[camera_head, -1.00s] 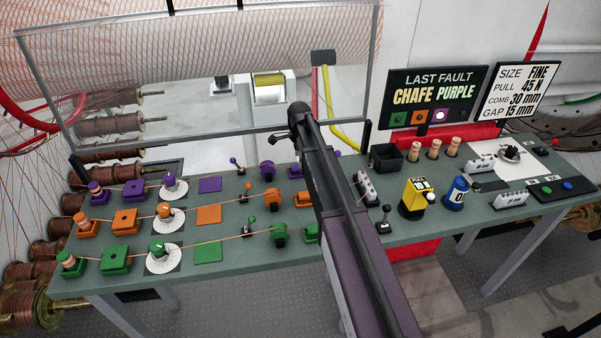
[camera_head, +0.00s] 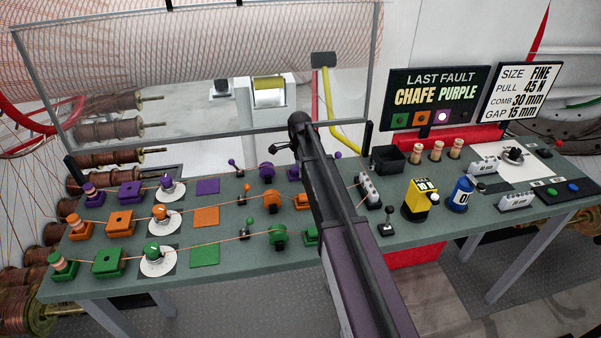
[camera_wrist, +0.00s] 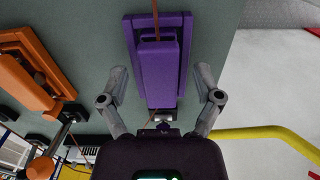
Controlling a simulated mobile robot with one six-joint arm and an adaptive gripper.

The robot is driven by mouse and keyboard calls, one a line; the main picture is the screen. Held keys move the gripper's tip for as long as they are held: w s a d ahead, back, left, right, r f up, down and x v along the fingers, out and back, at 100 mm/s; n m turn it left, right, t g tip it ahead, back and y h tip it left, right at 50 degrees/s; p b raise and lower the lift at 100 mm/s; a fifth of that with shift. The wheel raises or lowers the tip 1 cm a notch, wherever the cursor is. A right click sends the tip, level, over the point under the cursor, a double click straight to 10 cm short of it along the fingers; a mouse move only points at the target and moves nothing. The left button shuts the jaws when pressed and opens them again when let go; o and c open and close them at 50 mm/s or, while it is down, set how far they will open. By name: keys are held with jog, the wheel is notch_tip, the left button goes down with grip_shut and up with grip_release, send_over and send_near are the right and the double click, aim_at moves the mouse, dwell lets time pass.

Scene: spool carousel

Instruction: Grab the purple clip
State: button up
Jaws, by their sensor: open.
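The purple clip (camera_wrist: 157,75) shows large in the wrist view, a long purple block on a wider purple base with a thin copper thread running along it. My gripper (camera_wrist: 161,76) is open, with one finger on each side of the clip and visible space between each finger and the block. The clip is not held. In the head view, my dark arm covers this part of the bench, and my gripper is hidden behind it.
An orange clip (camera_wrist: 35,75) stands left of the purple one in the wrist view. A yellow bar (camera_wrist: 270,136) curves by on the right. In the head view, orange and green rows of parts (camera_head: 160,213) lie on the grey-green bench (camera_head: 235,275). The fault sign (camera_head: 437,97) reads CHAFE PURPLE.

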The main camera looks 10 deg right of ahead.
grip_shut()
jog(key=shift+r, duration=0.1)
dwell(0.4)
notch_tip(320, 180, up, 10)
jog(key=p, duration=1)
dwell(0.6)
